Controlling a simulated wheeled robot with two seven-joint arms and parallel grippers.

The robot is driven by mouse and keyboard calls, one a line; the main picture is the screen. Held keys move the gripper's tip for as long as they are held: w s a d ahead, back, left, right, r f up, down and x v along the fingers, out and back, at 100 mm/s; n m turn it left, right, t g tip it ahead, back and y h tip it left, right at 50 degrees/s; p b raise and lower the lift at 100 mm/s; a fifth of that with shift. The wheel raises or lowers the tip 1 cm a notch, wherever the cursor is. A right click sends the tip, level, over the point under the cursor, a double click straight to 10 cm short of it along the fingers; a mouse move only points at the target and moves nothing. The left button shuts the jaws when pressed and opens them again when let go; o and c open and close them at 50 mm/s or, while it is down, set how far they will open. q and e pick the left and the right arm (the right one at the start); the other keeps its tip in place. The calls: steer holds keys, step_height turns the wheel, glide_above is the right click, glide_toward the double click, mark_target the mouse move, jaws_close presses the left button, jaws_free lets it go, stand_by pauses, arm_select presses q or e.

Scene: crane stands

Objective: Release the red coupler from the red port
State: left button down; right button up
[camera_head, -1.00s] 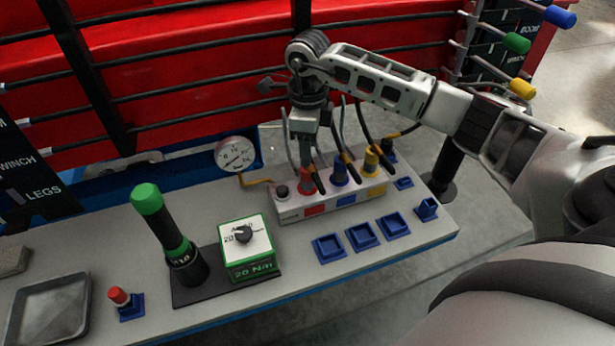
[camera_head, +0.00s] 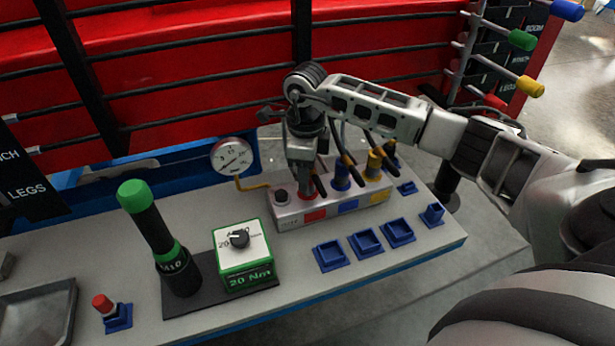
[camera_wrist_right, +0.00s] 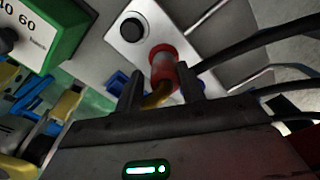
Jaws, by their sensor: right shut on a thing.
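The red coupler (camera_head: 306,193) sits upright at the red port, above the red label (camera_head: 315,215) on the grey port block (camera_head: 284,224). My right gripper (camera_head: 304,183) reaches down from above, its fingers around the coupler and shut on it. In the right wrist view, the red coupler (camera_wrist_right: 163,62) shows between and just beyond the two dark fingers (camera_wrist_right: 160,90). The fingers and hand hide part of it, and I cannot tell whether it is still seated in the port. My left gripper is not in view.
Blue (camera_head: 341,179) and yellow (camera_head: 374,166) couplers with dark hoses stand close on the right. A black knob (camera_head: 282,196) is close on the left, a pressure gauge (camera_head: 231,157) behind. Several blue holders (camera_head: 366,241), a green-white box (camera_head: 245,255) and a green-topped tool (camera_head: 150,225) stand in front and left.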

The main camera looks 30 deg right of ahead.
steer(key=shift+w+d+r, duration=0.1)
steer(key=shift+d+r, duration=0.05)
steer(key=shift+d, duration=0.4)
jaws_close()
steer(key=shift+r+p, duration=0.95)
steer(key=shift+r, duration=0.25)
steer(key=shift+a+r+p, duration=0.15)
steer(key=shift+r+p, duration=0.25)
steer(key=shift+r, duration=0.2)
steer(key=shift+a+r+p, duration=0.15)
steer(key=shift+r+p, duration=0.25)
steer(key=shift+r, duration=0.2)
